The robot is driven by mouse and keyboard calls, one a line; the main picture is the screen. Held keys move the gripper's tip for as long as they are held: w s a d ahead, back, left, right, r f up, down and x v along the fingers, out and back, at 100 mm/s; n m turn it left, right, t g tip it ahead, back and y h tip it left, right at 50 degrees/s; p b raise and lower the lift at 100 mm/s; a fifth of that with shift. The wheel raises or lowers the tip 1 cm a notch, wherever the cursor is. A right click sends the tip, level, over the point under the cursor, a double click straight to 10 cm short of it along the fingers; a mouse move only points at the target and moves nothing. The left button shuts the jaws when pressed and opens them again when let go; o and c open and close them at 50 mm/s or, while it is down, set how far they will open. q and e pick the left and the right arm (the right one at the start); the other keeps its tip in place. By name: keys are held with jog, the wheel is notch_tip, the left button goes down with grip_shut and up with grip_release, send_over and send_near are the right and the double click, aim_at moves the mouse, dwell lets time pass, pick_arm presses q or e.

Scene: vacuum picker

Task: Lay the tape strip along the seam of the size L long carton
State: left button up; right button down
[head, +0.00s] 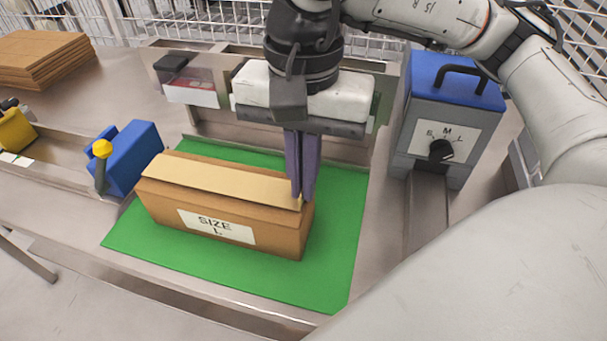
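The long carton (270,230), brown with a white "SIZE L" label on its front, lies on a green mat (343,215). A light tan tape strip (215,177) runs lengthwise over its top, nearly from end to end. I cannot tell whether the strip touches the lid along its whole length. My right gripper (303,196) points down at the carton's right end. Its dark fingers are close together at the right end of the strip and appear shut on it. The fingers hide that end and part of the carton's edge. My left gripper is not in view.
A grey and blue dispenser (450,120) with an S-M-L dial stands at the right. A blue block with a yellow knob (135,155) is left of the carton. Flat cardboard (40,62) is stacked at the far left. Bins (195,85) stand behind. The mat's front is clear.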

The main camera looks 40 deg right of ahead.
jog(key=shift+f+b, duration=0.25)
jog(key=shift+b, duration=0.5)
dwell(0.8)
jog(key=shift+s+f, duration=0.15)
dwell(0.4)
